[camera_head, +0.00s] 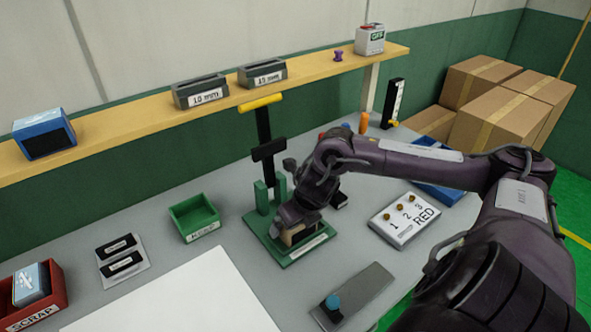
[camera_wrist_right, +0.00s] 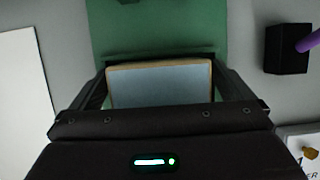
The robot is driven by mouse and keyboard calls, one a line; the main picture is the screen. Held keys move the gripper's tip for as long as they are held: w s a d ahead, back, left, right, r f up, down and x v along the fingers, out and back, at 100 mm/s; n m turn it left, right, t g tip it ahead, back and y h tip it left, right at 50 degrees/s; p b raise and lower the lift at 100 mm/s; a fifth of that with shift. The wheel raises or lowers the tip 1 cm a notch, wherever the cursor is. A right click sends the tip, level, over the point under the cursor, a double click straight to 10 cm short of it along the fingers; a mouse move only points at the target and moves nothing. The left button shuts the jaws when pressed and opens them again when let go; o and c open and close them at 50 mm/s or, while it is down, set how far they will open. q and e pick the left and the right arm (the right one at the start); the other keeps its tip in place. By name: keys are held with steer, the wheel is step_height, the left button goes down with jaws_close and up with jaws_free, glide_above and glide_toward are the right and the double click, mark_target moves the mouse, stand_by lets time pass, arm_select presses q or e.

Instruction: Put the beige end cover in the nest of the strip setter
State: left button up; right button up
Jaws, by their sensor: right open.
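The strip setter (camera_head: 264,150) stands on the table in the head view, with a green base, green posts, a black column and a yellow handle. Its green base also fills the top middle of the wrist view (camera_wrist_right: 160,30). The beige end cover (camera_head: 293,237) sits low over the front of that base, partly hidden by my gripper. In the wrist view the cover (camera_wrist_right: 160,67) shows a beige rim around a grey-blue face. My right gripper (camera_head: 287,222) is open, its fingers on either side of the cover. Whether the cover is fully seated is hidden. My left gripper is not in view.
A green bin (camera_head: 194,218) stands left of the setter; a red scrap bin (camera_head: 40,300) is at far left. A numbered plate (camera_head: 410,221) lies right, under my arm. A grey plate with a blue knob (camera_head: 352,297) lies in front. A shelf (camera_head: 130,122) runs behind.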

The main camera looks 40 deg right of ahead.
steer(key=shift+r, duration=0.1)
steer(key=shift+r, duration=0.2)
steer(key=b+v, duration=0.1)
steer(key=v, duration=1)
steer(key=shift+s+r, duration=0.25)
steer(key=shift+r, duration=0.05)
